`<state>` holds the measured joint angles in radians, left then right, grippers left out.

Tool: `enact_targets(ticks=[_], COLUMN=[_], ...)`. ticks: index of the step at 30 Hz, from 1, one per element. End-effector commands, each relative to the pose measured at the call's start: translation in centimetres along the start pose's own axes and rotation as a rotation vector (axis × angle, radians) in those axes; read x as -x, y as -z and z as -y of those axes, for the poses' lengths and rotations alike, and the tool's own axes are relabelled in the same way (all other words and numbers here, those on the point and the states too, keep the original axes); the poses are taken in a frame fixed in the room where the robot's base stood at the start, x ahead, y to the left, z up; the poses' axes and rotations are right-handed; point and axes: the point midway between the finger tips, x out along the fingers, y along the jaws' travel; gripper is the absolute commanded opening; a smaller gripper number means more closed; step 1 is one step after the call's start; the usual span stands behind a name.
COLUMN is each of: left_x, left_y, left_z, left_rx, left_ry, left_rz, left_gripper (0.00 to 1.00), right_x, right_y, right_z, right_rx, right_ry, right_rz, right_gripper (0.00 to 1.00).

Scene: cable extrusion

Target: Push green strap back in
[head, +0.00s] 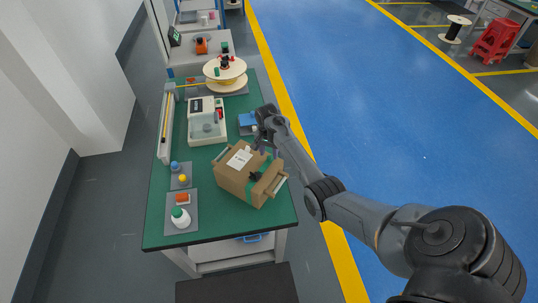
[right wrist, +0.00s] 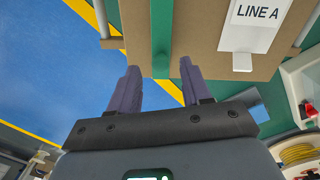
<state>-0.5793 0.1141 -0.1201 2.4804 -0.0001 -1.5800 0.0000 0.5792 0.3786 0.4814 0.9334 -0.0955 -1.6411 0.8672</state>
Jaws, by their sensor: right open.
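A cardboard box (head: 236,184) with a white label sits on the green table. A green strap (head: 249,192) runs over its right part, by a black clip (head: 256,176). My right gripper (head: 264,150) is at the box's far right side, open. In the right wrist view, the green strap (right wrist: 161,38) runs down the box (right wrist: 205,30), and its lower end reaches just past the box edge. My two purple fingers (right wrist: 158,88) stand apart below that end, one to each side of it, with nothing seen between them. My left gripper is not in view.
The green table (head: 222,229) also carries a white machine (head: 206,121), a cable spool (head: 226,74) and a grey mat (head: 181,221) with a white bottle (head: 180,217). A blue item (head: 247,123) lies behind the box. The table front is clear.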

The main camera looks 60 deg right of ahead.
Motion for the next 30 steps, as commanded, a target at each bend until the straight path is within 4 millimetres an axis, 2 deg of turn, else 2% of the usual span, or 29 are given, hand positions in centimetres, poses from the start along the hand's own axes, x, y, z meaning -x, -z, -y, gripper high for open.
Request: enact_targets(ticks=[6,16,26,30], left_x=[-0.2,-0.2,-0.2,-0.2], left_y=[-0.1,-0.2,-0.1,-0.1], left_z=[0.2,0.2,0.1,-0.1], left_rx=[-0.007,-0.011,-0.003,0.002], left_ry=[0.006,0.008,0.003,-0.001], left_rz=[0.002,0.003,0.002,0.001], left_gripper=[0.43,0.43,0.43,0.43], right_x=[-1.6,-1.8,-1.8,-1.8], right_y=[0.0,0.0,0.0,0.0], right_z=[0.0,0.0,0.0,0.0], right_rx=[-0.001,-0.001,-0.001,0.0], right_ry=[0.0,0.001,0.0,0.0], right_rz=[0.0,-0.001,-0.001,-0.001], right_gripper=[0.48,0.48,0.0,0.0])
